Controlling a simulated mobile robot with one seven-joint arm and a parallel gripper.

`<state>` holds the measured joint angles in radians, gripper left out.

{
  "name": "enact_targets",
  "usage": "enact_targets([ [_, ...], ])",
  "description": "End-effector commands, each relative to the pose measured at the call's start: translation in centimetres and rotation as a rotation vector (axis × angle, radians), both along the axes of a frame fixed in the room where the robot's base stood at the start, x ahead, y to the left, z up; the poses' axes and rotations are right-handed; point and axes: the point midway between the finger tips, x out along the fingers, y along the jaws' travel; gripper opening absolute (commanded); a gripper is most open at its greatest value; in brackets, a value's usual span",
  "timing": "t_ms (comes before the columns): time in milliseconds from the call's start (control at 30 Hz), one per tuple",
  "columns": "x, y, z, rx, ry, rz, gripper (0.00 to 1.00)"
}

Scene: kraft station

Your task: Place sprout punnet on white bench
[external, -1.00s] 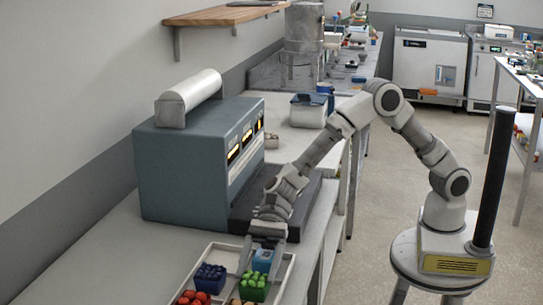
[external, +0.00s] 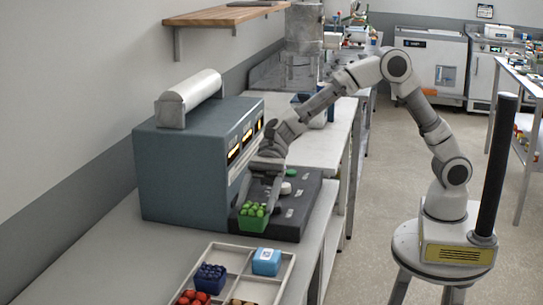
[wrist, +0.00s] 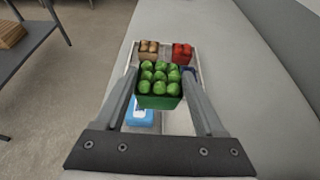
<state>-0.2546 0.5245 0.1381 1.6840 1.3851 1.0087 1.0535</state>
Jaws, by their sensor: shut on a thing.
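The sprout punnet (external: 252,218) is a green box filled with round green sprouts. My gripper (external: 260,195) is shut on it and holds it upright, raised clear of the tray, in front of the dark panel of the blue-grey machine. In the wrist view the sprout punnet (wrist: 158,88) sits between the two fingers of my gripper (wrist: 160,98), with the tray beyond and below it. The white bench (external: 115,262) runs along the wall under the machine and tray; its pale top is bare at the front left.
The tray (external: 230,262) holds a dark blue punnet (external: 210,278), a light blue box (external: 266,261), a red punnet (external: 193,297) and a brown one (wrist: 149,47). The blue-grey machine (external: 185,175) stands behind, with its dark panel (external: 296,215) bearing buttons. A blue-and-white container stands further back.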

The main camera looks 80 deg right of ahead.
Motion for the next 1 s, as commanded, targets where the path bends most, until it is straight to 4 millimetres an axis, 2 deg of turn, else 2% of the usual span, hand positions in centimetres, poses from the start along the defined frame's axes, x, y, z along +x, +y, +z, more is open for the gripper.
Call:
enact_targets([
  [233, 0.1, -0.3, 0.5, 0.001, -0.001, 0.0, 0.16],
  [333, 0.2, -0.3, 2.0, 0.003, -0.005, 0.0, 0.16],
  [433, 0.2, -0.3, 5.1, 0.004, -0.01, 0.0, 0.16],
  [600, 0.1, -0.3, 12.0, 0.004, -0.009, 0.001, 0.16],
  [700, 0.1, -0.3, 15.1, 0.002, -0.009, 0.0, 0.16],
  [1000, 0.1, -0.3, 20.3, 0.001, -0.004, 0.0, 0.16],
])
